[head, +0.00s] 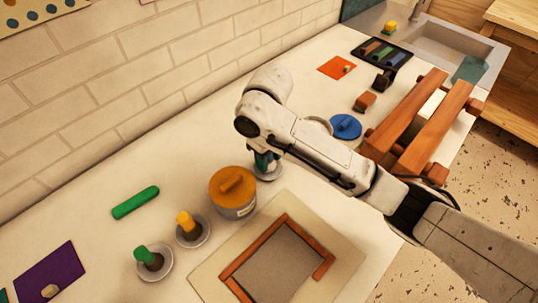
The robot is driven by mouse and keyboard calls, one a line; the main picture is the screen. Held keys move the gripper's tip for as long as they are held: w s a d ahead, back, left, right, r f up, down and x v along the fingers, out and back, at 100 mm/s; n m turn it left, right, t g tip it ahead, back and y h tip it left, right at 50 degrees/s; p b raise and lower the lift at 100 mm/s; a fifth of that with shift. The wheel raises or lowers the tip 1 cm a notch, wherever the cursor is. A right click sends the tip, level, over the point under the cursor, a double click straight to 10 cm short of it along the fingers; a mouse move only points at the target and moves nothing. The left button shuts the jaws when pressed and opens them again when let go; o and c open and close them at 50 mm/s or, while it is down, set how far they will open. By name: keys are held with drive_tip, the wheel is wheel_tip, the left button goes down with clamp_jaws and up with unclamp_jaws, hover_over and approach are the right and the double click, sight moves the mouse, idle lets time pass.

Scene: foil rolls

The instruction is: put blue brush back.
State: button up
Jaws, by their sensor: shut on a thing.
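My gripper (264,162) is low over a small round dish (270,176), mostly hidden behind my own white arm. It is shut on a dark, bluish thing, probably the blue brush; little of it shows, and I cannot tell whether it touches the dish. A green-topped brush (146,256) stands in a dish at the lower left. A yellow-topped brush (186,224) stands in a second dish to its right.
A pot with an orange lid (233,188) stands close to the gripper. A wooden frame (318,268) lies in front. A green roll (136,202), blue lid (345,126) and wooden rack (440,110) are also on the counter. The brick wall (130,80) bounds the back.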

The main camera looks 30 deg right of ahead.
drive_tip(key=shift+f, duration=0.45)
idle(0.4)
drive_tip(key=o, duration=1.1)
drive_tip(key=shift+o, duration=0.6)
drive_tip(key=o, duration=0.4)
drive_tip(key=shift+r, duration=0.1)
